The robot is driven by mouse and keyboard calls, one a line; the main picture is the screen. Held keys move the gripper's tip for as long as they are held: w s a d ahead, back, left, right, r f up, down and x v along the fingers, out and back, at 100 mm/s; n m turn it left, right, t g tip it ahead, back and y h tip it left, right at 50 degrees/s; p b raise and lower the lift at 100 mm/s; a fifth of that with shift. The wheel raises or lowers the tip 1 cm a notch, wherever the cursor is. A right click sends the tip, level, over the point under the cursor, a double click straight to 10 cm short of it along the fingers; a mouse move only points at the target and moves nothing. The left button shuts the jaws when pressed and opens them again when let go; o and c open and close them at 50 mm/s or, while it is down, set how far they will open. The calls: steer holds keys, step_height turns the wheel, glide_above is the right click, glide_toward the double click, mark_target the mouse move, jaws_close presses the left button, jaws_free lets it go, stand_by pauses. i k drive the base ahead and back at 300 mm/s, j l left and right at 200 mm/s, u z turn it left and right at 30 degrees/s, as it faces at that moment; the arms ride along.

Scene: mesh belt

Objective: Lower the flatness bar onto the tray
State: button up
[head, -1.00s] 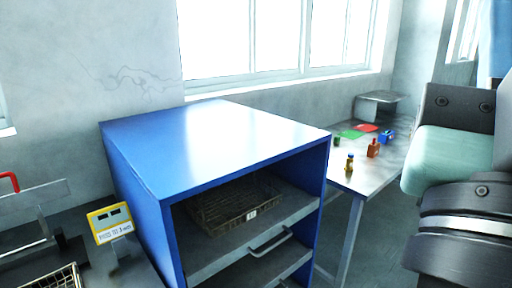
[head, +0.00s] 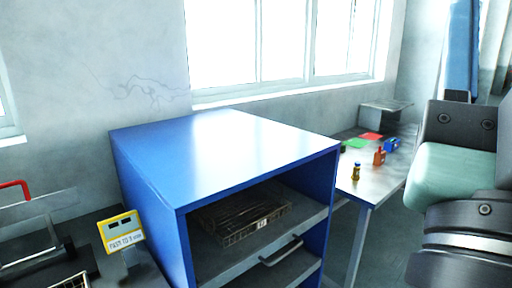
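At the left edge, a clear bar (head: 45,208) with a red handle (head: 16,187) spans a metal frame; it looks like the flatness bar, raised above the bench. Its left end is cut off by the picture edge. Below it, the corner of a wire mesh tray (head: 74,282) shows at the bottom edge; most of it is out of view. A yellow-framed sign (head: 121,232) with a flatness-type limit in mm stands just right of them. My gripper is not in view; only my arm links show at the right.
A blue cabinet (head: 222,140) stands in the middle, open at the front, with a wire basket (head: 240,214) on its upper shelf. A steel table (head: 372,186) behind it holds small bottles, a blue item (head: 391,145), and green and red sheets.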

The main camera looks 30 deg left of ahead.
mark_target(30, 209)
steer(key=k+j, duration=0.75)
steer(key=j, duration=0.25)
steer(key=k+j, duration=0.4)
steer(key=j, duration=0.15)
steer(key=k+j, duration=0.1)
steer(key=j, duration=1.5)
steer(key=k+j, duration=0.15)
steer(key=j, duration=0.7)
steer(key=i+j, duration=0.15)
steer(key=j, duration=0.2)
steer(key=i+j, duration=0.1)
steer(key=j, duration=0.2)
steer(key=i+j, duration=0.15)
steer(key=j, duration=0.2)
steer(key=i+j, duration=0.1)
steer(key=j, duration=0.2)
steer(key=i+j, duration=0.15)
steer(key=j, duration=0.2)
steer(key=l+z, duration=0.05)
